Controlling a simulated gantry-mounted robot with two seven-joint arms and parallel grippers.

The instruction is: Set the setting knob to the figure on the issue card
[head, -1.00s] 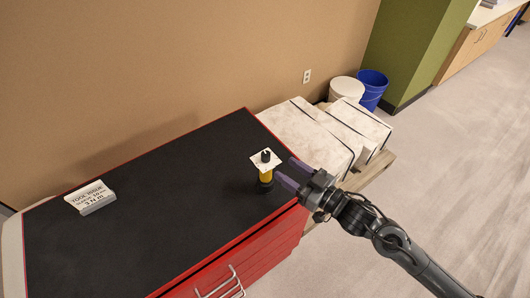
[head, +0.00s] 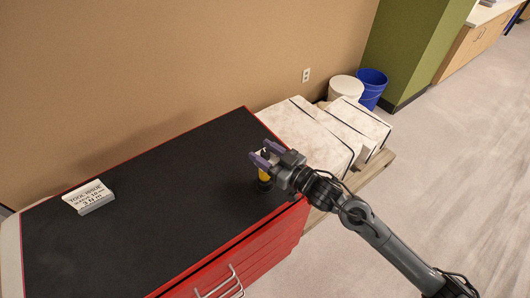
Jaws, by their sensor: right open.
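The issue card (head: 90,196) is a white block on the left end of the black bench top, reading "TOOL ISSUE" with "3 N m" on its bottom line. The setting knob's tool stands upright near the right end, with a yellow body (head: 264,174) on a dark base (head: 264,186). Its black knob and white plate are mostly hidden by my right gripper (head: 262,156). That gripper has purple fingertips, is open, and sits at the height of the tool's top, its fingers around or just above the knob; contact cannot be told. My left gripper is out of view.
The black top (head: 160,210) of the red cabinet (head: 265,250) is clear between card and tool. White plaster-like blocks (head: 305,135) lie on a wooden pallet (head: 375,170) to the right. A white bucket (head: 345,88) and a blue bin (head: 371,88) stand behind.

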